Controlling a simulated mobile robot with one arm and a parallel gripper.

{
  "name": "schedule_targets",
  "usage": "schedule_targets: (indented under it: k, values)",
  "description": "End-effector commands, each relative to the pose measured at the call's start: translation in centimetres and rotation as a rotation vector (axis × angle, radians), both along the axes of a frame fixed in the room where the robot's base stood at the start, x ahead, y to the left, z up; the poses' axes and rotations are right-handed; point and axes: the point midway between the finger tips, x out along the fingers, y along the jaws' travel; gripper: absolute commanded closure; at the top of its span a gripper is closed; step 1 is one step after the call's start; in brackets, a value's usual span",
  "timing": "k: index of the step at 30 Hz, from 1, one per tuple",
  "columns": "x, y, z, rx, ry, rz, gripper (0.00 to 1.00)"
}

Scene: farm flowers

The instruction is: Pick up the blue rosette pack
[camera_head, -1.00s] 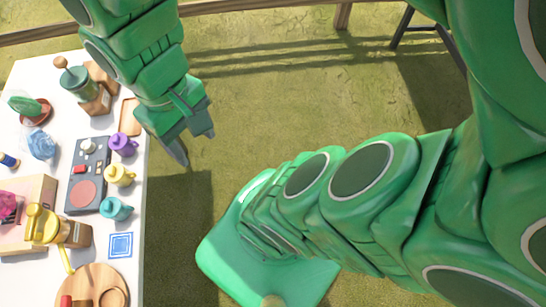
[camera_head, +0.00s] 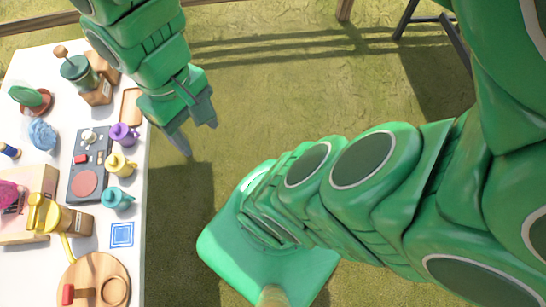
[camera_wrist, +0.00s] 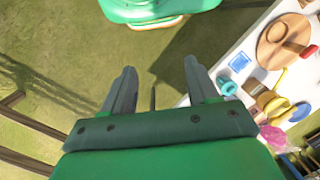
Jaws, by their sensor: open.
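A crumpled, translucent blue bundle (camera_head: 43,134), which looks like the blue rosette pack, lies on the white table in the head view, left of a dark panel. My gripper (camera_head: 198,138) is off the table's right edge, over the grass, well to the right of the bundle. In the wrist view my gripper (camera_wrist: 160,72) has its two fingers apart, with nothing between them. A blue item (camera_wrist: 300,112) shows at the right of the wrist view. I cannot tell whether it is the same bundle.
The white table (camera_head: 95,245) is crowded. Purple, yellow and teal mugs (camera_head: 118,199) line its right side near a blue patterned square (camera_head: 121,235). A yellow watering can (camera_head: 45,213), a pink bundle (camera_head: 10,194) and a round wooden board (camera_head: 94,280) stand nearer.

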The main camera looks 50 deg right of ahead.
Motion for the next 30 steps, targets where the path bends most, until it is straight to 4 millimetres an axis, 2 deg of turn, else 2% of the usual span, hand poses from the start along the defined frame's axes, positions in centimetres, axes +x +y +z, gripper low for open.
schedule_targets:
  k: [1,9,19,30]
  values:
    - [0.1,-1.4,-0.2,-0.043,0.008,-0.037,0.39]
    - [0.1,-1.4,-0.2,-0.044,0.009,-0.037,0.0]
    - [0.1,-1.9,0.3,-0.058,0.011,-0.05,0.0]
    - [0.2,-1.9,4.6,-0.059,0.012,-0.051,0.0]
